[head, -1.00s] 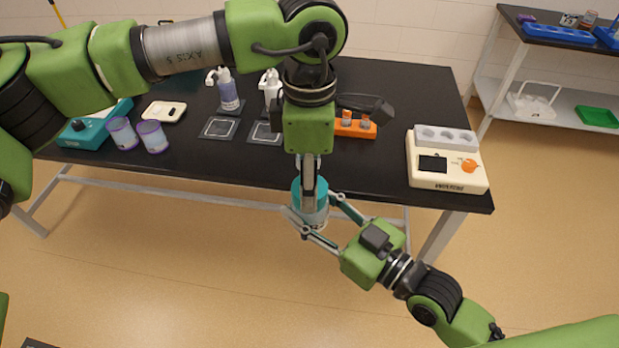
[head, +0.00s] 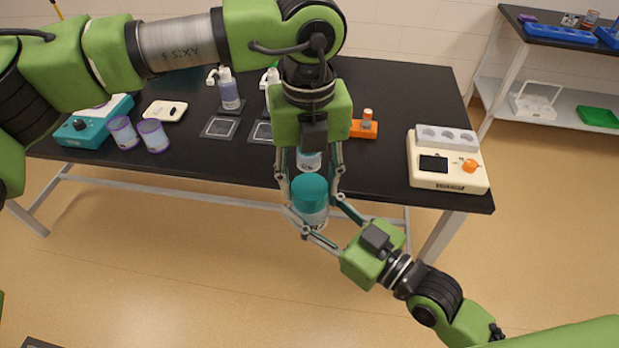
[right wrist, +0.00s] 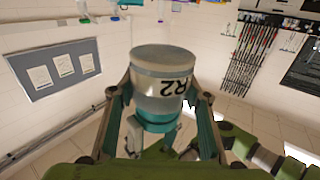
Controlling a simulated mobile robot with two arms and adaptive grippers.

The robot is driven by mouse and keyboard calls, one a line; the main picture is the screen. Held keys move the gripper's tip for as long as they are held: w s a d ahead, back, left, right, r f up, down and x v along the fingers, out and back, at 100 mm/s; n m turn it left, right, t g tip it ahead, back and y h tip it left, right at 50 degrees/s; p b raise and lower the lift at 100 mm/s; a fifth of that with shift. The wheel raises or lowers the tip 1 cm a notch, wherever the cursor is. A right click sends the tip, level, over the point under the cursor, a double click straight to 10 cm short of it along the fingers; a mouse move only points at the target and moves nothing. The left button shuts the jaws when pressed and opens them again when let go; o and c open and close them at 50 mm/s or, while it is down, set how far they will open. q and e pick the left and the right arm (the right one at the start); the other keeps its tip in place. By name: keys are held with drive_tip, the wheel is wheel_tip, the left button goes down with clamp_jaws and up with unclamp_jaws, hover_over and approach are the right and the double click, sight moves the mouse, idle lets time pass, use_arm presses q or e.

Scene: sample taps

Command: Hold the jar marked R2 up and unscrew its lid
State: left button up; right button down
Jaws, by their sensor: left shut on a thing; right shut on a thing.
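The jar marked R2 (head: 311,214) is upright in front of the table, in the air, with a teal lid (head: 309,186) on top. In the right wrist view the jar (right wrist: 160,95) shows its R2 marking, with the teal lid toward the bottom of the picture. My right gripper (head: 320,215) is shut on the jar's body from the lower right. My left gripper (head: 310,190) points down from above, its two fingers shut on the lid from either side. I cannot tell how far the lid is unscrewed.
Another jar (head: 308,160) stands on the black table (head: 380,185) behind the left fingers. A cream device (head: 447,178) is at the right end. Purple-rimmed cups (head: 153,136), a teal device (head: 90,127), bottles (head: 229,90) and an orange rack (head: 364,128) stand there too.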

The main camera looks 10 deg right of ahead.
sight(308, 186)
use_arm(q)
drive_tip(key=n, duration=0.5)
drive_tip(key=shift+w+a, duration=0.1)
drive_tip(key=shift+w, duration=0.05)
drive_tip(key=n, duration=0.5)
drive_tip(key=shift+r, duration=0.2)
drive_tip(key=shift+c, duration=0.2)
drive_tip(key=shift+r, duration=0.95)
drive_tip(key=shift+r, duration=0.1)
drive_tip(key=shift+r, duration=1.95)
